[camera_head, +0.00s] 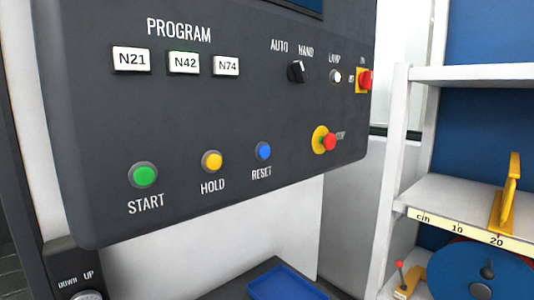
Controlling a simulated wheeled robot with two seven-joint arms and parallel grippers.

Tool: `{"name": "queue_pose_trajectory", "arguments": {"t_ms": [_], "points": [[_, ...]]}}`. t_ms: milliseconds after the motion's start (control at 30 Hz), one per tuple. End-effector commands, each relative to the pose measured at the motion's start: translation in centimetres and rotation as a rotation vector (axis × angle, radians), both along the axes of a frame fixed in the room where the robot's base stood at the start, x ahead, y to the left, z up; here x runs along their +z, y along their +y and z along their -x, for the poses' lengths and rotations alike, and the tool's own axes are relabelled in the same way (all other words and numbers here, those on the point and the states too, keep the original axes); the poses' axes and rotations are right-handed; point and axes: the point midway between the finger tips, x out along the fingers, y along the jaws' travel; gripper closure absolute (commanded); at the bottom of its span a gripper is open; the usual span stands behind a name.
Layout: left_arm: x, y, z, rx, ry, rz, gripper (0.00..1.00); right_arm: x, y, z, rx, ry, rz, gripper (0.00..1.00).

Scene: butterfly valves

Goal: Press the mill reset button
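The mill control panel (225,110) is a dark grey board that fills the upper left and middle of the head view. The reset button (263,151) is a blue round button on the panel's lower part, above the word RESET. To its left are the yellow hold button (212,161) and the green start button (144,175). A red emergency button (329,142) on a yellow disc is to its right. Nothing covers the reset button. Neither of my grippers shows in this view.
Above are program keys (183,63), an AUTO/HAND knob (296,71) and a red-yellow switch (364,80). A blue tray (285,284) lies below the panel. At right stands a white shelf (465,195) with a yellow handle and a blue disc. The space before the panel looks clear.

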Motion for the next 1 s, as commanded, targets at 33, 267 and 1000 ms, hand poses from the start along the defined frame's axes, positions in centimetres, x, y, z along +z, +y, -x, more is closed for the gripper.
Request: {"name": "queue_pose_trajectory", "arguments": {"t_ms": [33,267,1000], "points": [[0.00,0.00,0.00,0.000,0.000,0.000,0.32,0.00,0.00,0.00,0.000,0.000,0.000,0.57],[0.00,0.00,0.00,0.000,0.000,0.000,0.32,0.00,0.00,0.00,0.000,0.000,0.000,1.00],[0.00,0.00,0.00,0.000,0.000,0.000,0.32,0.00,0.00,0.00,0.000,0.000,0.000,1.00]]}}
